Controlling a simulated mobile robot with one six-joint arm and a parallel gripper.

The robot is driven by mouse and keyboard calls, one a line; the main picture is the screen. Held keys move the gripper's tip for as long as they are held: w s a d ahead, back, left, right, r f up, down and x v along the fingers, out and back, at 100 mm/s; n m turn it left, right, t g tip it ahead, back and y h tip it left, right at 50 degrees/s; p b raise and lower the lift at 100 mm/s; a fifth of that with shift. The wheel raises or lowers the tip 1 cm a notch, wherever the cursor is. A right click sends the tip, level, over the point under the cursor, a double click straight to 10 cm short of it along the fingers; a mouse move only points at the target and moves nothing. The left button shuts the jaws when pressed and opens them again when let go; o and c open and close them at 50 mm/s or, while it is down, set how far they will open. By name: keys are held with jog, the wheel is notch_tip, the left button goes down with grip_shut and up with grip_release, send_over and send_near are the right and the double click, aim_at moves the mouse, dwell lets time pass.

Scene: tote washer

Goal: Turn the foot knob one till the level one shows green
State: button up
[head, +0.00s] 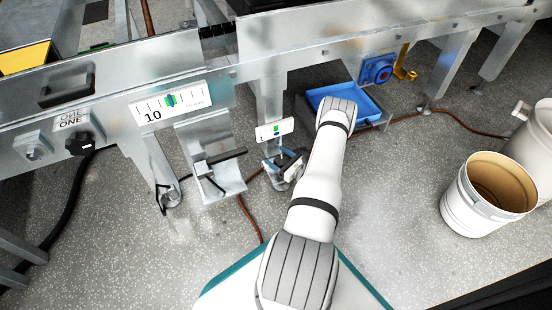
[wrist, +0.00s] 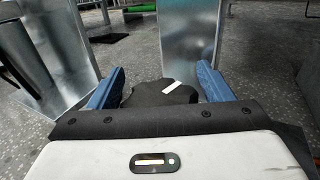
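The foot knob (wrist: 160,93) is black and lobed with a white mark on top, low by the machine's leg. In the wrist view it lies between the two blue fingers of my gripper (wrist: 160,82), with what look like narrow gaps at its sides. In the head view my gripper (head: 285,163) is down by the foot of the leg, below the level plate, and partly hides the knob. Level one (head: 274,131) is a small white plate marked 1 with a green patch and a bluish mark; their exact overlap is too small to tell.
A gauge marked 10 (head: 155,116) and a black knob labelled ONE (head: 79,144) are on the machine's left side. A metal bracket (head: 214,160) stands left of my gripper. A blue tray (head: 366,106) lies behind my arm. A white bucket (head: 470,212) is at right.

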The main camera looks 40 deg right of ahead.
jog(key=shift+o, duration=0.4)
jog(key=p+v, duration=0.2)
jog(key=v, duration=0.4)
jog(key=shift+s+r+p, duration=0.1)
jog(key=shift+s+p, duration=0.25)
jog(key=shift+s+d, duration=0.1)
jog(key=shift+s, duration=0.45)
